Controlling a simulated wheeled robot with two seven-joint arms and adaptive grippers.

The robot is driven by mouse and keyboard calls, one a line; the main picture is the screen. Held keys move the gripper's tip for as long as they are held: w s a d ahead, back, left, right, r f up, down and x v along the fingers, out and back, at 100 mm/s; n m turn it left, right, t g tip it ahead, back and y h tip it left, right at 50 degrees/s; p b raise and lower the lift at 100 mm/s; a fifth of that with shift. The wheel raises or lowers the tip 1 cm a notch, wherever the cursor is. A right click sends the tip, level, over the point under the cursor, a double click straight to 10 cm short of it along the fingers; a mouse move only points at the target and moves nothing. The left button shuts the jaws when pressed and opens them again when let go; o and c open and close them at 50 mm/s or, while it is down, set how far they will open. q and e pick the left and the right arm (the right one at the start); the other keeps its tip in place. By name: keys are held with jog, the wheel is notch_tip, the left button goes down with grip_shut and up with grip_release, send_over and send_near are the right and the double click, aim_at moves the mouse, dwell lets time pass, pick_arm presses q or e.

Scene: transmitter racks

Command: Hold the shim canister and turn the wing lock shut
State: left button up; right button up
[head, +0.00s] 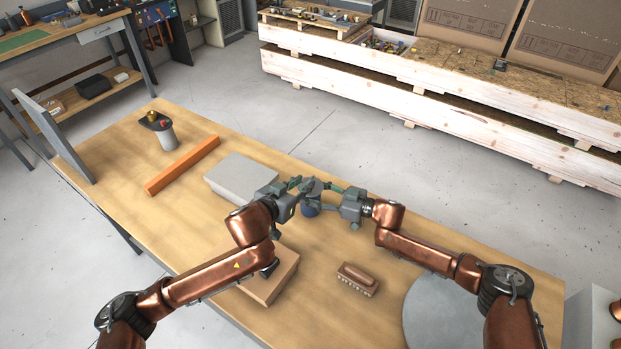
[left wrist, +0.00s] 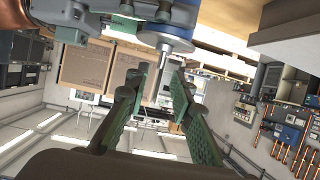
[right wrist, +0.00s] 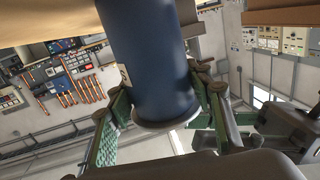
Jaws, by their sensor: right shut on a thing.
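The shim canister is a blue cylinder with a grey round lid; in the head view its blue body (head: 311,211) shows low between my two grippers. My right gripper (head: 327,190) is shut on the canister; in the right wrist view its green-padded fingers lie on both sides of the blue body (right wrist: 150,60). In the left wrist view the grey lid (left wrist: 165,40) is at the top, with a narrow grey wing lock (left wrist: 163,85) standing out from it. My left gripper (left wrist: 160,82) is open, its fingertips on either side of the wing lock, with visible gaps.
A grey cylinder with a dark top (head: 162,130) stands at far left.

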aim_at(311, 178)
pick_arm(q)
jog(key=shift+x, duration=2.7)
jog(key=shift+c, duration=0.4)
grip_shut()
